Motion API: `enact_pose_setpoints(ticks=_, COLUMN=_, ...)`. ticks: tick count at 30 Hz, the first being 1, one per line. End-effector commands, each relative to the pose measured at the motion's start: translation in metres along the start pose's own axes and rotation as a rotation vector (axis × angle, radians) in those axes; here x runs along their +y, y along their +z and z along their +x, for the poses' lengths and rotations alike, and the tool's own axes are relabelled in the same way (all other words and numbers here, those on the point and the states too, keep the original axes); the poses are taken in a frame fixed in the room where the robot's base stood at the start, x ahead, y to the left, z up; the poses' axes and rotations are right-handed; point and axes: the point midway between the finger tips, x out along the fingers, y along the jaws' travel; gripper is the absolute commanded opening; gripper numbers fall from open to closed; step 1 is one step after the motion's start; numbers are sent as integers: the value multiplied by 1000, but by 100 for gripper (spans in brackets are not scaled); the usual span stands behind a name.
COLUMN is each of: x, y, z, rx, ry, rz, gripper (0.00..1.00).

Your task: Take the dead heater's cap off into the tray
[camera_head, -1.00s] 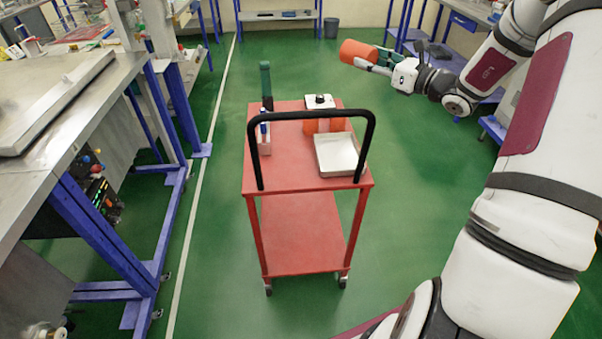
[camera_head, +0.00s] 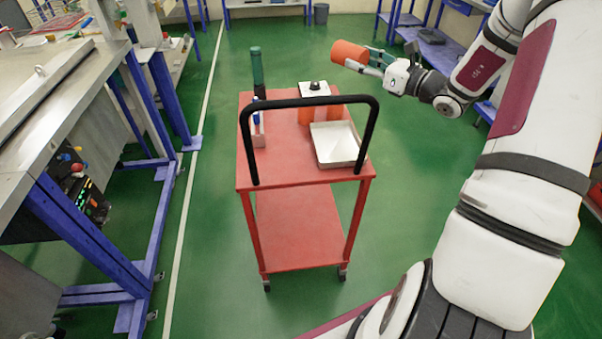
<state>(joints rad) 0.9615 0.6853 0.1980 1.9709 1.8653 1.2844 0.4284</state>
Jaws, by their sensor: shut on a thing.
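My gripper (camera_head: 368,60) is at the upper right of the head view, shut on an orange cylinder (camera_head: 347,51). It holds the cylinder on its side in the air, beyond and right of the red cart. I cannot tell whether this cylinder is the heater's cap. A shallow pale tray (camera_head: 337,144) lies at the right front of the cart top and looks empty. Behind it stands an orange unit (camera_head: 304,115) with a white top (camera_head: 314,89) and a black knob. Which thing is the dead heater is not clear.
The red cart (camera_head: 275,166) has a black handle (camera_head: 243,140) at its near side. A dark green bottle (camera_head: 257,68) and a small holder (camera_head: 258,138) with a blue item stand on its left. A blue-legged workbench (camera_head: 80,240) stands left. Green floor is clear around the cart.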

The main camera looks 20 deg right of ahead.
Motion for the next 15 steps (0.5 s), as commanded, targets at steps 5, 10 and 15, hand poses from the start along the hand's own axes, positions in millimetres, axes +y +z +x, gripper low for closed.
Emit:
enact_pose_setpoints(ticks=5, x=0, y=0, z=0, rx=-1, ry=0, rz=0, gripper=22)
enact_pose_setpoints(ticks=10, x=0, y=0, z=0, rx=-1, ry=0, rz=0, gripper=74)
enact_pose_setpoints(ticks=15, x=0, y=0, z=0, rx=-1, ry=0, rz=0, gripper=74)
